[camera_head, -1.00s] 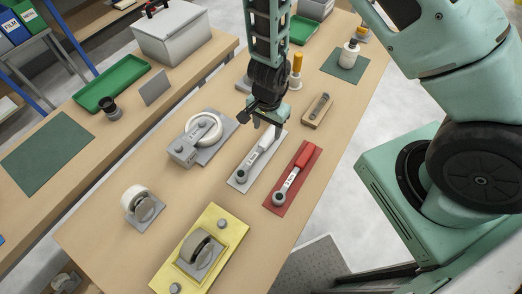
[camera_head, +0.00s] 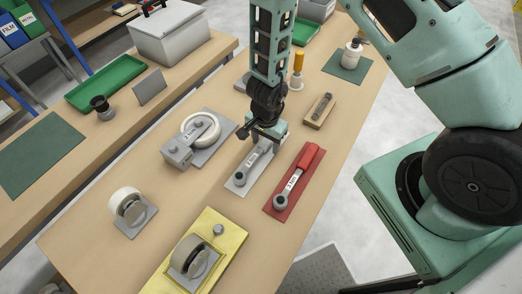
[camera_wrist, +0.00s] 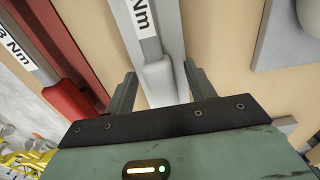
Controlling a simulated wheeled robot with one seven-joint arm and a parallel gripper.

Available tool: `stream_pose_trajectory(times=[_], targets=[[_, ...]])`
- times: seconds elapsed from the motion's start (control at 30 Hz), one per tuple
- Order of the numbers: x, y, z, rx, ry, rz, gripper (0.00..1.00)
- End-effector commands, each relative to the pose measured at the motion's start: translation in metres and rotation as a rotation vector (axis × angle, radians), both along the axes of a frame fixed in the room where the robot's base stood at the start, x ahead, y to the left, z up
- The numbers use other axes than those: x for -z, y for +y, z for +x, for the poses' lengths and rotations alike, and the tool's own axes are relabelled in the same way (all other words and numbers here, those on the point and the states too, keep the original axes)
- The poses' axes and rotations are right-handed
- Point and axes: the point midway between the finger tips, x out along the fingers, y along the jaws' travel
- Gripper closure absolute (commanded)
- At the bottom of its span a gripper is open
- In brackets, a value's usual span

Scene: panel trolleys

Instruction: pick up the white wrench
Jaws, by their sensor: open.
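The white wrench (camera_head: 249,165) lies on a light grey panel (camera_head: 238,188) on the wooden bench, its ring-shaped head toward the front. My gripper (camera_head: 266,136) is over the wrench's handle end, which it hides in the head view. In the wrist view the white handle (camera_wrist: 158,78) lies between the two spread fingers of my gripper (camera_wrist: 160,85). The fingers are open, one on each side of the handle, with gaps on both sides. I cannot tell how far they are above the panel.
A red wrench (camera_head: 297,175) on a red panel (camera_head: 282,207) lies close on the right. A grey plate with a white tape roll (camera_head: 202,127) is on the left. A yellow panel (camera_head: 236,232) is at the front. Bare bench lies between them.

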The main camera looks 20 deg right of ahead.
Motion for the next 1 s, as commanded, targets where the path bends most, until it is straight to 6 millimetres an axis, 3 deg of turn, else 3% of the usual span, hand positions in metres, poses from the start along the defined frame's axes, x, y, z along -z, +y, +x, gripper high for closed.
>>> stream_pose_trajectory(times=[0.03, 0.23, 0.63, 1.0], targets=[[-0.001, 0.0, 0.0, 0.0, 0.0, 0.0, 0.45], [-0.001, 0.0, 0.0, 0.0, 0.0, 0.0, 1.0], [-0.007, 0.0, 0.0, -0.001, -0.001, -0.001, 1.0], [-0.062, 0.0, 0.001, -0.003, -0.002, -0.001, 1.0]])
